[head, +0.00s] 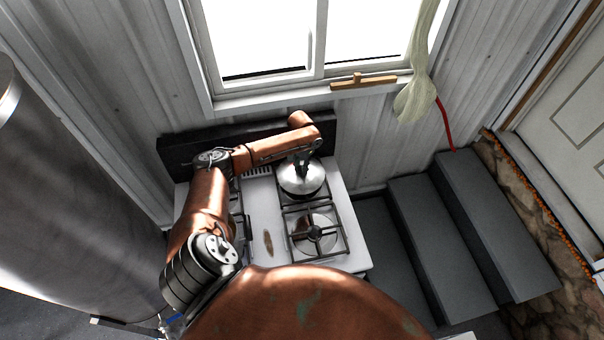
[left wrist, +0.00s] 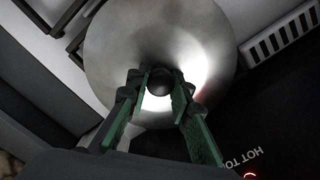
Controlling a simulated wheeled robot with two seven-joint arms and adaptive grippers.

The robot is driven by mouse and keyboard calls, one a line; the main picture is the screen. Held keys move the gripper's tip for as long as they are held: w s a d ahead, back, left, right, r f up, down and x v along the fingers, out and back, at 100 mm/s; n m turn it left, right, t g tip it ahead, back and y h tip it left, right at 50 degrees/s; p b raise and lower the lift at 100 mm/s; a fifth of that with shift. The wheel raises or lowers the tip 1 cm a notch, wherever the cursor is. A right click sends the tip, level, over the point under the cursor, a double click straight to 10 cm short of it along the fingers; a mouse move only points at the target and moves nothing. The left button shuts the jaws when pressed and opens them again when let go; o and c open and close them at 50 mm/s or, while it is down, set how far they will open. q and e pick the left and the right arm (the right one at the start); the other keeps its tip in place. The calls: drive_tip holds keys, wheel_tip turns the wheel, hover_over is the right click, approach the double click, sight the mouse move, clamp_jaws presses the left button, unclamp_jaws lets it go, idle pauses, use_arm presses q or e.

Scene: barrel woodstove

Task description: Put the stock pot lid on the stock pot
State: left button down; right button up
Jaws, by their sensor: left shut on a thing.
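The shiny metal stock pot lid (head: 300,177) is over the back right of the stove, and it fills the upper middle of the left wrist view (left wrist: 110,50). My left gripper (head: 303,158) reaches down from above. Its green-padded fingers (left wrist: 158,82) are closed around the lid's dark round knob (left wrist: 160,77). A silver rim or side shows low under the lid, but I cannot clearly separate the stock pot from it. I cannot tell whether the lid rests on the pot or is held just above. My right gripper is not in view.
The white stove (head: 262,225) has a bare front right burner grate (head: 315,235) and a dark back panel (head: 175,148). Grey steps (head: 440,245) stand to the right. A large metal cylinder (head: 70,200) is at left. A window (head: 265,40) is behind.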

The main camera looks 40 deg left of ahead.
use_arm(q)
drive_tip(key=shift+r+p, duration=0.5)
drive_tip(key=shift+r, duration=0.3)
drive_tip(key=shift+r+p, duration=0.45)
drive_tip(key=shift+r, duration=0.55)
